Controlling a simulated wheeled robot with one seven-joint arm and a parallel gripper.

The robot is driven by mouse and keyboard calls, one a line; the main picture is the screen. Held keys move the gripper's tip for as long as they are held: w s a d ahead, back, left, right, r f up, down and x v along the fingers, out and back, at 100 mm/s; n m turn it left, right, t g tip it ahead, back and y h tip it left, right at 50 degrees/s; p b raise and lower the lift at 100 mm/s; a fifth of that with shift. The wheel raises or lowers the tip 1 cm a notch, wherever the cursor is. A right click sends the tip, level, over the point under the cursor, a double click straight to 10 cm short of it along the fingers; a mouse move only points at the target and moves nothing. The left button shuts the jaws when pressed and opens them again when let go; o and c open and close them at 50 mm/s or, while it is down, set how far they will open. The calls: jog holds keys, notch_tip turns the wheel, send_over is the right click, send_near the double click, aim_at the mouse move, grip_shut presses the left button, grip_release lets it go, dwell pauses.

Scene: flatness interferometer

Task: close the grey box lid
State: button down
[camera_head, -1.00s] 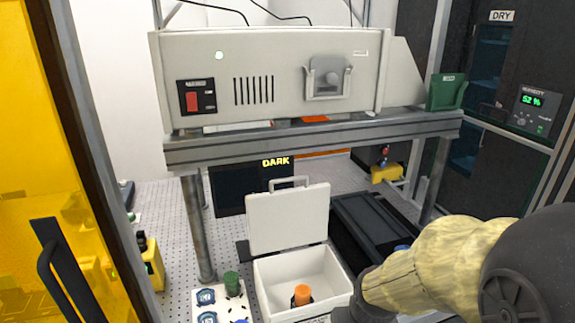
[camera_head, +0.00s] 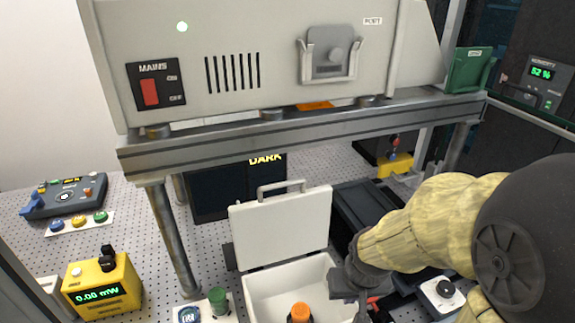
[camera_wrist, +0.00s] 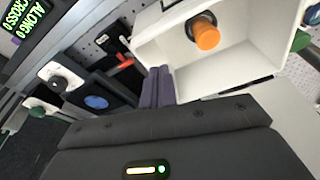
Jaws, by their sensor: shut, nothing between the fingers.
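The grey box (camera_head: 262,290) stands on the perforated table with its lid (camera_head: 283,228) raised upright at the back, a handle (camera_head: 281,187) on its top edge. An orange-capped item (camera_head: 300,313) is inside; the wrist view shows it (camera_wrist: 206,35) in the open box (camera_wrist: 180,62). My gripper (camera_head: 345,296) is low at the box's right side, partly hidden by my arm in the head view. In the wrist view the fingers (camera_wrist: 158,86) are together and empty, close beside the box wall. I cannot tell whether they touch it.
A bench (camera_head: 290,125) carrying a large instrument (camera_head: 240,50) spans above and behind the box. A dark tray (camera_head: 360,205) lies right of the lid. A green cylinder (camera_head: 218,300) stands left of the box, and a yellow power meter (camera_head: 103,285) sits farther left.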

jog(key=shift+s, duration=0.2)
jog(key=w+a+r+n+t, duration=0.1)
jog(key=w+a+r, duration=0.2)
jog(key=r, duration=0.6)
jog(key=w+a+r+n+t+y, duration=0.1)
jog(key=w+a+r, duration=0.3)
jog(key=r, duration=0.5)
jog(key=w+a+r+n+p, duration=0.1)
jog(key=w+a+r, duration=0.2)
jog(key=w+r, duration=0.4)
notch_tip(320, 180, up, 3)
jog(key=shift+w+a+f+t+y, duration=0.2)
jog(key=shift+a+t+y, duration=0.1)
jog(key=shift+t, duration=0.1)
jog(key=p+x, duration=0.2)
jog(key=x, duration=0.8)
jog(key=shift+a, duration=0.1)
jog(key=shift+w, duration=0.1)
